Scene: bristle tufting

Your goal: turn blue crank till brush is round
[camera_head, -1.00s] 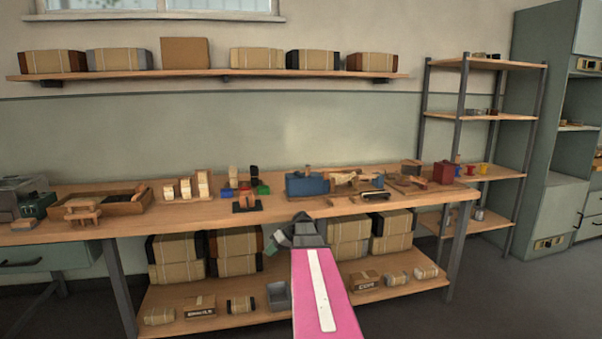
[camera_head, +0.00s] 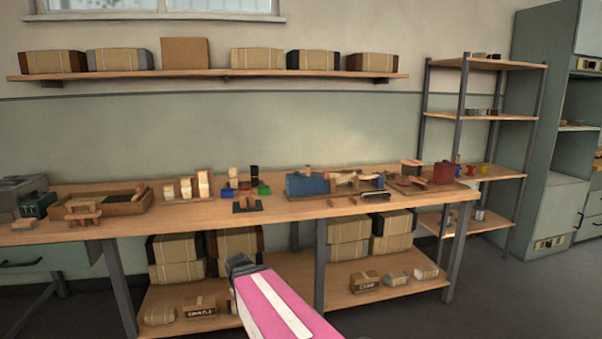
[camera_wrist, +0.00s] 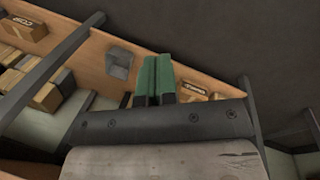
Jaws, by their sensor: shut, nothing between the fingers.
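A blue box-like device (camera_head: 307,185) with a small wooden knob on top stands on the workbench, right of centre. Wooden parts lie against its right side. I cannot make out a separate blue crank or the brush's shape at this size. My gripper's green fingers (camera_wrist: 154,78) are pressed together and empty in the wrist view, over the bench's lower shelf. In the head view the dark wrist end of my pink arm is low in front of the bench, left of and below the blue device; the fingers are hidden there.
The lower shelf (camera_head: 330,295) carries wrapped bundles and small boxes. A grey bin (camera_wrist: 121,65) is beside my fingers in the wrist view.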

